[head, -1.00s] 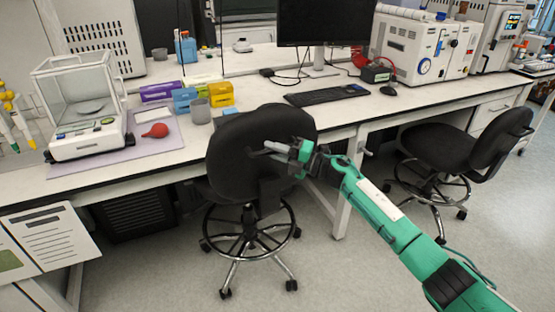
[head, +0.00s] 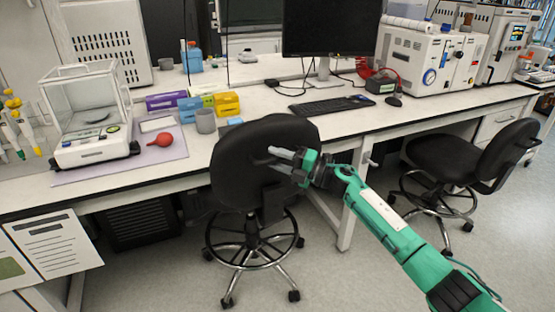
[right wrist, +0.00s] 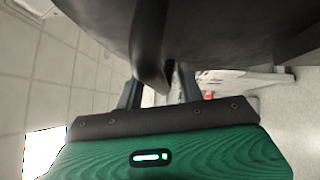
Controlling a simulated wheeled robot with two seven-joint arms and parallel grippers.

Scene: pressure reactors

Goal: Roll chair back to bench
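The black chair (head: 236,170) stands upright at the front edge of the white bench (head: 345,127), its backrest towards me and overlapping the bench edge in the head view. Its ring and wheeled base are on the floor. My right gripper (head: 280,158) is at the right part of the backrest, its two grey fingers apart. In the right wrist view the fingers (right wrist: 160,92) are spread, with a dark part of the chair (right wrist: 205,35) close in front and between them. I cannot tell whether they touch it. My left gripper is not in view.
A second black chair (head: 445,160) stands to the right. The bench holds a balance (head: 90,115), a red bulb (head: 160,139), a grey cup (head: 205,121), a monitor (head: 330,28) and a keyboard (head: 332,106). A bench leg (head: 352,200) is right of the chair. The floor in front is clear.

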